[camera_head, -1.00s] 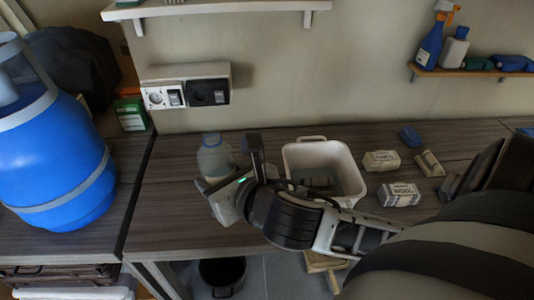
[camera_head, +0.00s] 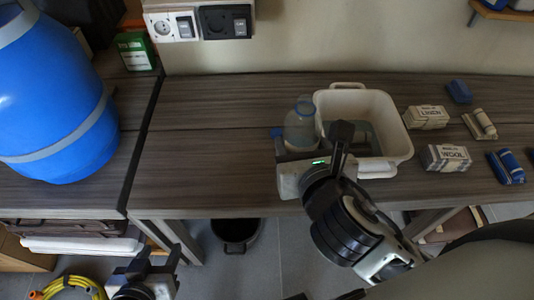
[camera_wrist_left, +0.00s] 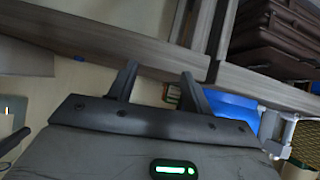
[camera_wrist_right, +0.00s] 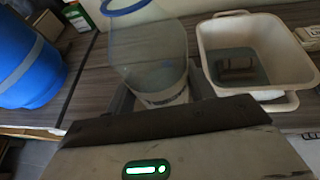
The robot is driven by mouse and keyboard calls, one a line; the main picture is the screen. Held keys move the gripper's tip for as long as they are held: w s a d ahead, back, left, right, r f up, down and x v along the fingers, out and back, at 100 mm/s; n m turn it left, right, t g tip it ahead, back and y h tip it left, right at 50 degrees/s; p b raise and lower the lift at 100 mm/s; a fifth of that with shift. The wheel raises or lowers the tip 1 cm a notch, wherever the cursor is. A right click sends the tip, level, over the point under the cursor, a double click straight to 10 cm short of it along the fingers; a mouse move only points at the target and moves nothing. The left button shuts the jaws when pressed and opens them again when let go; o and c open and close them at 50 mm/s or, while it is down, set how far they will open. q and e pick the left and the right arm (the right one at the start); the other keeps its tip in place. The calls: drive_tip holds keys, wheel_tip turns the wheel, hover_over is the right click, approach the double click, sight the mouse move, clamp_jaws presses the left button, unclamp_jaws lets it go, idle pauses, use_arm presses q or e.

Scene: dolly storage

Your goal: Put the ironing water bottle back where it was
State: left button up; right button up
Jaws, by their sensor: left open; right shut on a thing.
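The ironing water bottle (camera_head: 299,127) is clear with a blue rim, close to the left wall of the white tub in the head view. My right gripper (camera_head: 309,140) is shut on it; the bottle also fills the middle of the right wrist view (camera_wrist_right: 150,60), upright between the fingers. I cannot tell whether its base touches the worktop. My left gripper (camera_head: 158,258) is open and empty, low at the left, in front of the worktop; its fingers (camera_wrist_left: 158,85) show nothing between them in the left wrist view.
The white tub (camera_head: 403,148) stands right of the bottle. Boxes marked linen (camera_head: 426,117) and wool (camera_head: 446,158) lie further right. A large blue container (camera_head: 55,105) stands left. The worktop (camera_head: 205,150) between is clear. A dark bucket (camera_head: 237,232) sits below.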

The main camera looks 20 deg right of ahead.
drive_tip(key=w+f+b, duration=0.1)
drive_tip(key=w+f, duration=0.3)
drive_tip(key=w+a+f+b, duration=0.1)
drive_tip(key=w+f, duration=0.3)
drive_tip(key=w+a+f+b, duration=0.1)
drive_tip(key=w+f, duration=0.3)
drive_tip(key=shift+w+f+b, duration=0.15)
drive_tip(key=shift+w+b, duration=0.1)
drive_tip(key=shift+b, duration=0.1)
use_arm(q)
drive_tip(key=shift+w+d+f+n, duration=0.25)
drive_tip(key=shift+d+f+n, duration=0.05)
drive_tip(key=shift+f, duration=0.3)
use_arm(e)
drive_tip(key=o, duration=1)
drive_tip(key=shift+f, duration=0.15)
use_arm(q)
drive_tip(key=shift+f, duration=0.1)
